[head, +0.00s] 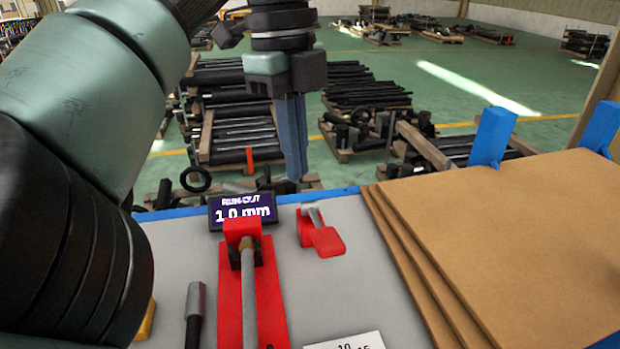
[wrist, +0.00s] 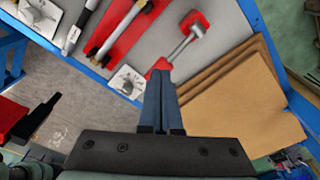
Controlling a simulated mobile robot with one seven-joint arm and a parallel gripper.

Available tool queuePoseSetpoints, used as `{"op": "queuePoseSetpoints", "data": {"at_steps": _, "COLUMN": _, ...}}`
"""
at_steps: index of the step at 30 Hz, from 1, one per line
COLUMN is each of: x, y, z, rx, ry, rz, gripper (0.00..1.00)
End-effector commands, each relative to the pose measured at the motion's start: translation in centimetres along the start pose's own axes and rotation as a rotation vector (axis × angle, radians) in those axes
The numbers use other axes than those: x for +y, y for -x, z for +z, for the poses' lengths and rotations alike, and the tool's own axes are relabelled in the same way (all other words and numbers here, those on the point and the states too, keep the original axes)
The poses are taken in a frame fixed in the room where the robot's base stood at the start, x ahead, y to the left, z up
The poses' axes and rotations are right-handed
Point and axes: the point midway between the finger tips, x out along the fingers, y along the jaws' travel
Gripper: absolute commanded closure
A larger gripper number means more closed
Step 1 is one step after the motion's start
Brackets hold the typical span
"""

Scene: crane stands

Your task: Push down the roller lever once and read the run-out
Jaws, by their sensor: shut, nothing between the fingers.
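My gripper (head: 291,178) points down with its blue fingers shut and empty. In the head view it is beyond the lever, near the table's far edge. The roller lever (head: 327,241) has a red paddle on a grey rod, rising from a red base. The run-out display (head: 243,208) reads "1.0 mm". A grey rod (head: 248,295) lies along a red stand (head: 269,300) in front of the display.
Stacked brown boards (head: 500,245) cover the right of the grey table (head: 165,245), with blue posts (head: 492,138) behind. A grey and black tool (head: 195,312) lies left of the stand.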

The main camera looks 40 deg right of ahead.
Motion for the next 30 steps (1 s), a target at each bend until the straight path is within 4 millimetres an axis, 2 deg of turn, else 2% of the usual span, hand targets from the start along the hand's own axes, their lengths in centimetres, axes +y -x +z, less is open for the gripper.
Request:
{"op": "queuePoseSetpoints", "data": {"at_steps": 3, "x": 0.0, "y": 1.8, "z": 0.0, "rx": -0.002, "ry": 0.001, "rz": 0.000, "gripper": 1.00}}
{"op": "queuePoseSetpoints", "data": {"at_steps": 7, "x": 0.0, "y": 2.7, "z": 0.0, "rx": -0.001, "ry": 0.001, "rz": 0.000, "gripper": 1.00}}
{"op": "queuePoseSetpoints", "data": {"at_steps": 30, "x": 0.0, "y": 2.9, "z": 0.0, "rx": 0.000, "ry": -0.001, "rz": -0.001, "gripper": 1.00}}
